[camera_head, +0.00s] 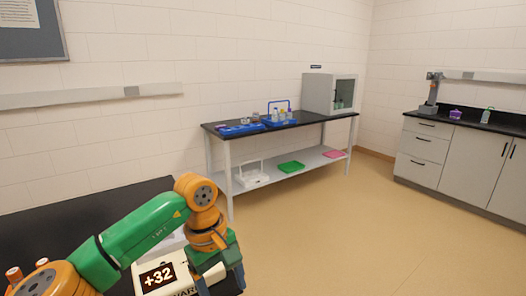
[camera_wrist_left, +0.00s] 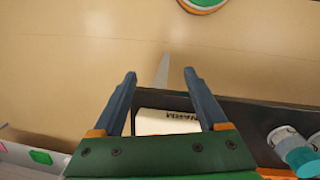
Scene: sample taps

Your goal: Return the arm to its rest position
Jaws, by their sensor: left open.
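My left arm, green and orange, comes in from the left in the head view and bends down at the front. My left gripper (camera_head: 222,284) is partly cut off by the bottom edge there. In the left wrist view my left gripper (camera_wrist_left: 160,74) is open, its two dark fingers apart with nothing between the tips. A white device (camera_head: 155,284) with a lit "+32" display stands on the black bench right beside the gripper. Its pale lettered face (camera_wrist_left: 165,122) shows beyond the palm, between the fingers in the wrist view. My right gripper is not in view.
The black bench (camera_head: 45,222) fills the lower left. Capped vials (camera_wrist_left: 297,152) stand near the gripper's right side. A far table (camera_head: 335,117) holds blue trays and a grey cabinet (camera_head: 320,93). Counters (camera_head: 445,150) line the right. The tan floor between is clear.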

